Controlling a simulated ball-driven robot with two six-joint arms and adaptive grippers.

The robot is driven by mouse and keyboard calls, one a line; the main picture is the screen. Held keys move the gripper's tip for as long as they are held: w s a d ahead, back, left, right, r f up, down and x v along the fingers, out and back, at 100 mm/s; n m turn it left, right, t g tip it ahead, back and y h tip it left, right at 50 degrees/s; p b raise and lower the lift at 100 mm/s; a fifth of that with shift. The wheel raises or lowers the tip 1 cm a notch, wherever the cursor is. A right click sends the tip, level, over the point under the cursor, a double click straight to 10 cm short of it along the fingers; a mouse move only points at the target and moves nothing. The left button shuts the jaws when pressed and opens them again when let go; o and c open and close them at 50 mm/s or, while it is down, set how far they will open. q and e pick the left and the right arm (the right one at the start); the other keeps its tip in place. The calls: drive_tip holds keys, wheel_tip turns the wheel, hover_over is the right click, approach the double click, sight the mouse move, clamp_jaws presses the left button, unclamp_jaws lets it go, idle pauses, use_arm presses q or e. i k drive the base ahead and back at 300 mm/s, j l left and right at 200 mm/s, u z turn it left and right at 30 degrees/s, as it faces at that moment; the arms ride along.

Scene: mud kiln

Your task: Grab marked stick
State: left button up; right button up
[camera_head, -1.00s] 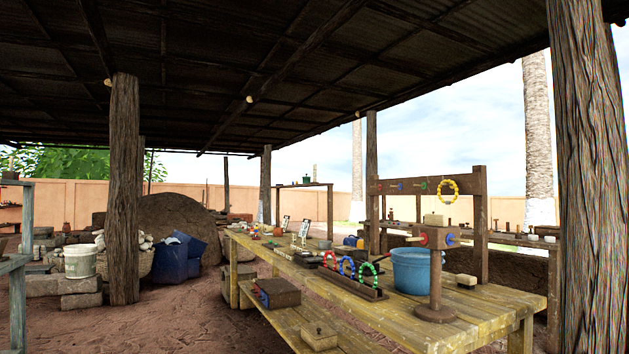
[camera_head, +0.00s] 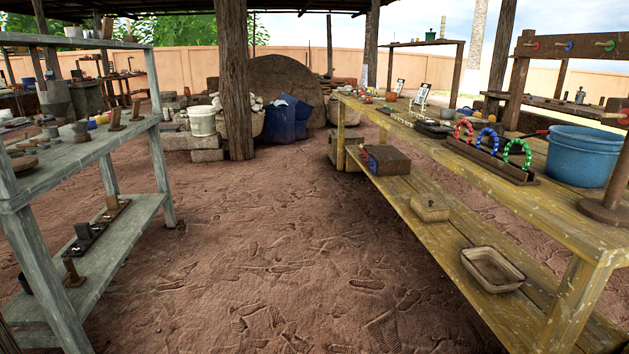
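I cannot make out a marked stick in the head view. Neither of my grippers shows in it. A long yellowish wooden table (camera_head: 478,168) stands on the right. On it are a rack with red, blue and green beaded rings (camera_head: 488,140) and a blue bucket (camera_head: 582,155). Small upright cards (camera_head: 420,95) and other small items stand farther back, too small to tell apart. A grey shelf (camera_head: 110,140) on the left holds several small dark pieces whose details I cannot tell.
Open dirt floor (camera_head: 265,235) lies between the shelf and the table. A wooden post (camera_head: 236,80), a white bucket (camera_head: 202,121) and a blue bin (camera_head: 288,118) stand ahead. A tray (camera_head: 492,269) and small boxes sit on the table's lower shelf.

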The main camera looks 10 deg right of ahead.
sight(443, 21)
drive_tip(key=i+u, duration=0.25)
drive_tip(key=i, duration=2.3)
drive_tip(key=i+z, duration=0.1)
drive_tip(key=i, duration=1)
drive_tip(key=i+j+z, duration=0.1)
drive_tip(key=i, duration=0.95)
drive_tip(key=j, duration=0.1)
